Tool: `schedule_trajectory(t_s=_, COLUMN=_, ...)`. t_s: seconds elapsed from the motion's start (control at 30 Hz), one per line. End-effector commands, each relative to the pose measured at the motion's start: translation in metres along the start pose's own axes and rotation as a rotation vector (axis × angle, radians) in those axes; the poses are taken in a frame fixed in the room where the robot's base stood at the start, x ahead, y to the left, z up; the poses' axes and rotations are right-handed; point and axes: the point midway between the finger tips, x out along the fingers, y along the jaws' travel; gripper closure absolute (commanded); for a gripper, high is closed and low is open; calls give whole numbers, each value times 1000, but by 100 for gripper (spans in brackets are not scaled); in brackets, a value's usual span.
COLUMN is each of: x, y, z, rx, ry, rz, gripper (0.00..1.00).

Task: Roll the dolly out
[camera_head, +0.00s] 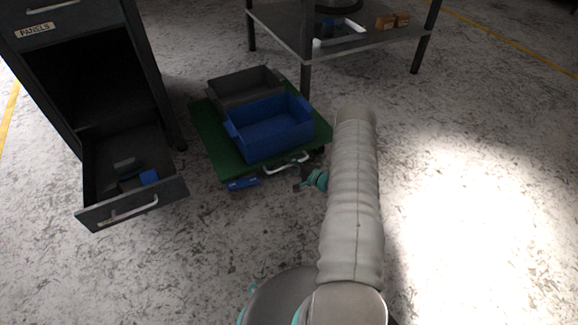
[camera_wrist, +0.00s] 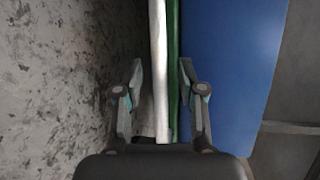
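The dolly has a green deck (camera_head: 205,132) on the floor beside the drawer cabinet. It carries a blue bin (camera_head: 283,141) and a dark grey bin (camera_head: 222,98). A white handle (camera_head: 288,164) runs along its near edge. My gripper (camera_head: 302,185) is at the right end of the handle, partly hidden by my arm. In the wrist view my gripper (camera_wrist: 161,70) is open, its fingers apart. The white handle (camera_wrist: 158,55) and the green deck edge (camera_wrist: 174,55) run between them, with the blue bin (camera_wrist: 230,65) to the right.
A dark cabinet (camera_head: 150,60) stands at left, its lower drawer (camera_head: 165,192) pulled out near the dolly. A grey table (camera_head: 290,35) stands behind, one leg close to the dolly's far right. A small blue thing (camera_head: 243,184) is at the dolly's near-left corner. Floor at right is clear.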

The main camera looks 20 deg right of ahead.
Motion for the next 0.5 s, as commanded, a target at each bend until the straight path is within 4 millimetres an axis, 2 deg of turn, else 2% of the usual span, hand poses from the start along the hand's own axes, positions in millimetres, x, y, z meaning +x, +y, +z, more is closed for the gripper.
schedule_trajectory(t_s=0.3, x=3, y=0, z=0, rx=1, ry=0, rz=0, gripper=61)
schedule_trajectory(t_s=0.33, x=3, y=0, z=0, rx=1, ry=0, rz=0, gripper=66)
schedule_trajectory(t_s=0.47, x=3, y=0, z=0, rx=0, ry=0, rz=0, gripper=98)
schedule_trajectory(t_s=0.5, x=3, y=0, z=0, rx=0, ry=0, rz=0, gripper=100)
